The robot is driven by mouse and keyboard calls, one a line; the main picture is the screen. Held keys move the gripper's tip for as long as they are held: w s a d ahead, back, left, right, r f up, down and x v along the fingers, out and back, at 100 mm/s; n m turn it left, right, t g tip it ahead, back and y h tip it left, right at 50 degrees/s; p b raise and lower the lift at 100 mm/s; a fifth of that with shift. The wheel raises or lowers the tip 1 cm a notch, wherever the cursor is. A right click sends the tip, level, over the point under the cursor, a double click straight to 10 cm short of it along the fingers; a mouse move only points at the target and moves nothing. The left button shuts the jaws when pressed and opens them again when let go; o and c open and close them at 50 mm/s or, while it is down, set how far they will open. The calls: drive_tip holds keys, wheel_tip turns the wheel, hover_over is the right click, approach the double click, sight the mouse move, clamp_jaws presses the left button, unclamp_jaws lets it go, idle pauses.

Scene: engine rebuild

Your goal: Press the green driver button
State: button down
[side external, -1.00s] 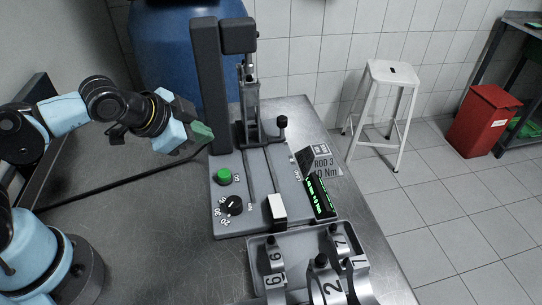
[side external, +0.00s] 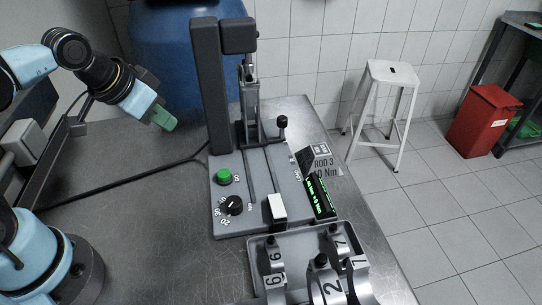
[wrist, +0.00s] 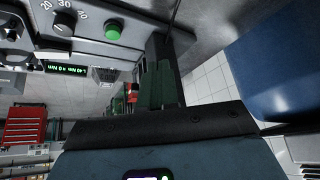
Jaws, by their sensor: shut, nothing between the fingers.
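The green driver button (side external: 224,176) is a round cap on the grey driver base plate (side external: 262,215), just above the black dial (side external: 232,205). In the wrist view the green button (wrist: 113,31) shows at the top, beside the dial (wrist: 64,22). My gripper (side external: 165,119) has green fingertips and is shut and empty. It is in the air to the upper left of the button, clear of it. In the wrist view its green fingers (wrist: 158,85) point toward the plate's edge, to the right of and below the button.
The dark driver column (side external: 209,85) stands behind the button. A tray (side external: 258,262) of numbered caps sits in front. The table left of the plate is mostly clear, with a black cable (side external: 125,184).

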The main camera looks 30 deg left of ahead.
sight(223, 173)
drive_tip(key=w+d+r+m+g, duration=0.3)
drive_tip(key=w+d+m+g, duration=0.1)
drive_tip(key=d+m+g, duration=0.2)
drive_tip(key=shift+d+r+m, duration=0.25)
drive_tip(key=shift+d+m, duration=0.55)
drive_tip(key=shift+d, duration=0.4)
drive_tip(key=shift+f, duration=0.1)
wheel_tip(223, 173, down, 14)
drive_tip(key=shift+w+r, duration=0.1)
drive_tip(key=shift+w, duration=0.05)
drive_tip(key=shift+w+f, duration=0.1)
drive_tip(key=shift+f, duration=0.9)
drive_tip(key=shift+r, duration=0.1)
wheel_tip(223, 173, up, 14)
drive_tip(key=shift+s, duration=0.25)
drive_tip(key=shift+r, duration=0.1)
idle(0.6)
